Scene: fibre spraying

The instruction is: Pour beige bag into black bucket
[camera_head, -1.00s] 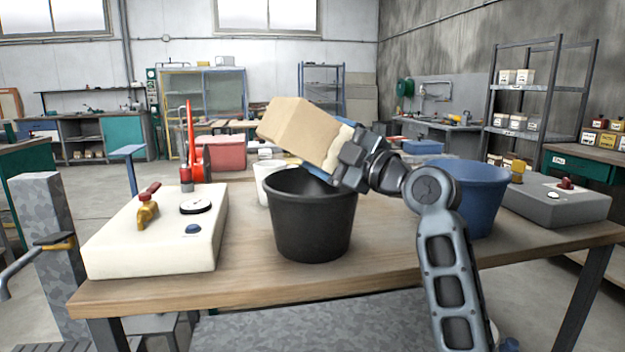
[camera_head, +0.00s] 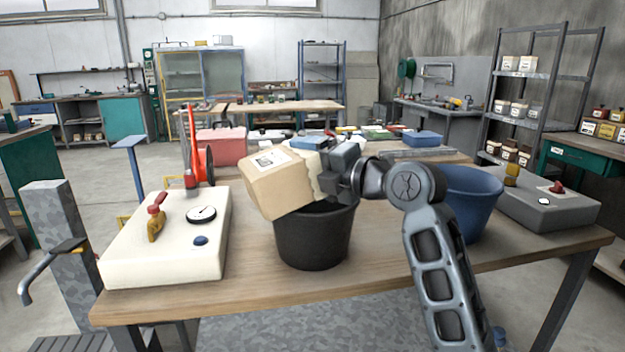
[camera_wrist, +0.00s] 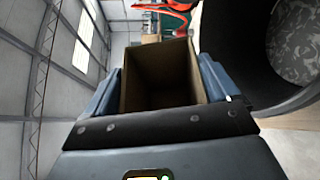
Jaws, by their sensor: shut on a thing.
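My gripper (camera_head: 325,172) is shut on the beige bag (camera_head: 278,190) at its open end. The bag is tilted, its closed end pointing to the lower left and a label on its upper side. It hangs over the left rim of the black bucket (camera_head: 312,240); I cannot tell whether they touch. In the wrist view, the bag (camera_wrist: 128,85) is between the fingers (camera_wrist: 160,88), its open mouth towards the camera and its inside dark. The black bucket (camera_wrist: 228,45) is beside it on the right. The bucket's inside is mostly hidden in the head view.
The wooden table (camera_head: 220,305) carries a cream box with a gauge (camera_head: 125,255) at left, a blue bucket (camera_head: 468,205) at right and a grey box (camera_head: 545,208) farther right. A red container (camera_head: 222,148) is behind. The table's front strip is clear.

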